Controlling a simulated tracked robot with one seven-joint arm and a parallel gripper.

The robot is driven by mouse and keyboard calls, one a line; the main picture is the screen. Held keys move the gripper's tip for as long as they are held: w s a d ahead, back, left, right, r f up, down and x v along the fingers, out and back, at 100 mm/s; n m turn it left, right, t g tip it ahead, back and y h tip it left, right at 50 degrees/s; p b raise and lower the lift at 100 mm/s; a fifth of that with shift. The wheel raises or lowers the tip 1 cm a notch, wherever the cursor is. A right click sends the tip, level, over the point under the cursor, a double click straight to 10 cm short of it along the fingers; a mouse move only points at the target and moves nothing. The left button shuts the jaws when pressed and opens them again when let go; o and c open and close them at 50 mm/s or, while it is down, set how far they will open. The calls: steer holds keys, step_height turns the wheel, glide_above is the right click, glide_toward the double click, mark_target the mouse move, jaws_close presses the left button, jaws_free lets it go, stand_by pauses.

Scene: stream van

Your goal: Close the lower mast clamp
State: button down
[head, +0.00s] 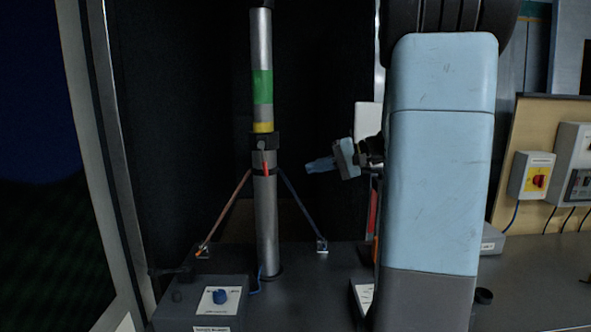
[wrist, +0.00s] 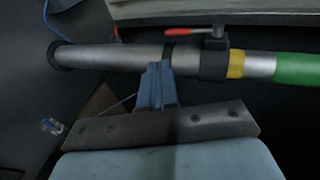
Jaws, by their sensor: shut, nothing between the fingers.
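The silver mast (head: 265,215) stands upright in the head view and lies across the wrist view (wrist: 110,57). The black clamp (head: 262,142) sits around it just below a yellow band; it also shows in the wrist view (wrist: 214,62). Its red-handled lever (head: 265,161) points down along the mast, and in the wrist view the lever (wrist: 190,31) is on the mast's far side. My gripper (head: 308,166) is shut and empty, right of the mast and slightly below the clamp, with a gap in the head view. Its fingertips (wrist: 159,66) overlap the mast's edge in the wrist view.
An orange-brown strut (head: 226,208) and a dark blue strut (head: 303,208) slope down from the mast on either side. A red-and-yellow switch box (head: 533,176) is at the right.

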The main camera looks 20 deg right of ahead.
steer(key=shift+f+v, duration=0.2)
steer(key=shift+v, duration=0.7)
steer(key=shift+f+v, duration=0.2)
steer(key=shift+v, duration=0.7)
steer(key=shift+s+d, duration=0.1)
steer(key=s+a+f+n+g+h, duration=0.25)
steer(key=s+a+g, duration=0.25)
steer(key=s+a, duration=0.6)
steer(key=s+a+f+n+t+h, duration=0.1)
steer(key=s+a+n+t+h, duration=0.1)
steer(key=s+h, duration=0.7)
steer(key=shift+s+a+f+n+t, duration=0.3)
steer(key=shift+s+a+n, duration=0.45)
steer(key=shift+s+a, duration=0.45)
steer(key=shift+w+a, duration=0.15)
